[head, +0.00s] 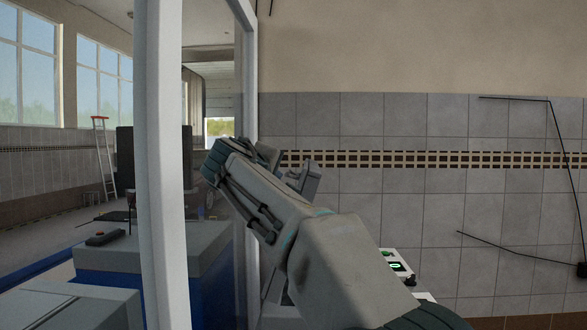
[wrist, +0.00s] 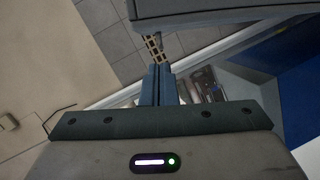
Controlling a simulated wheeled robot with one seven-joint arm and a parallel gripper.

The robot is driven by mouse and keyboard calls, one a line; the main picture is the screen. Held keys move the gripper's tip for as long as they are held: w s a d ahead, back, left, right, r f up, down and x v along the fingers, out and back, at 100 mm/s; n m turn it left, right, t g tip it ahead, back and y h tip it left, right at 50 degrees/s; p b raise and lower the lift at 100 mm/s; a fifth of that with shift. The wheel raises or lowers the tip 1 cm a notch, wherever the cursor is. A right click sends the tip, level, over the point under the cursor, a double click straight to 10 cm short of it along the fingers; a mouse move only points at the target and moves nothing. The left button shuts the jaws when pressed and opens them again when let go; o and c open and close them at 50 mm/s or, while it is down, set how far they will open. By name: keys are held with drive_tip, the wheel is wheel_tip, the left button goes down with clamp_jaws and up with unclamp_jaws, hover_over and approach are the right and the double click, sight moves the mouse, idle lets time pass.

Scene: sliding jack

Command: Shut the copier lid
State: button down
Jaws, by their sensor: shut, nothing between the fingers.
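The copier's control panel (head: 396,266), with a small green-lit display, shows low in the head view beside my arm. Most of the copier is hidden behind the arm. A dark grey slab (wrist: 215,12), which looks like part of the copier lid, crosses the top right of the wrist view; its angle is hard to judge. My gripper (wrist: 157,72) is shut and empty, with its fingertips just below the slab's left part in the wrist view. I cannot tell whether they touch it. In the head view my forearm hides much of the gripper.
A white-framed glass partition (head: 160,165) stands left of my arm. Behind it is a grey and blue counter (head: 160,245) with a small dark device (head: 103,238). A tiled wall (head: 440,215) is behind the copier, with black cables at the right.

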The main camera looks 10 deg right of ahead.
drive_tip(key=shift+t+h, duration=0.4)
drive_tip(key=shift+t, duration=0.2)
drive_tip(key=w+d+p, duration=0.1)
drive_tip(key=w, duration=0.2)
drive_tip(key=w+d+r+p, duration=0.1)
drive_tip(key=w+d+p, duration=0.1)
drive_tip(key=w, duration=0.1)
drive_tip(key=w+d+r+p, duration=0.1)
drive_tip(key=w+d, duration=0.1)
drive_tip(key=w, duration=0.2)
drive_tip(key=shift+d, duration=0.25)
drive_tip(key=shift+d+f, duration=0.3)
drive_tip(key=shift+d, duration=0.05)
drive_tip(key=shift+s, duration=0.1)
drive_tip(key=shift+d, duration=0.1)
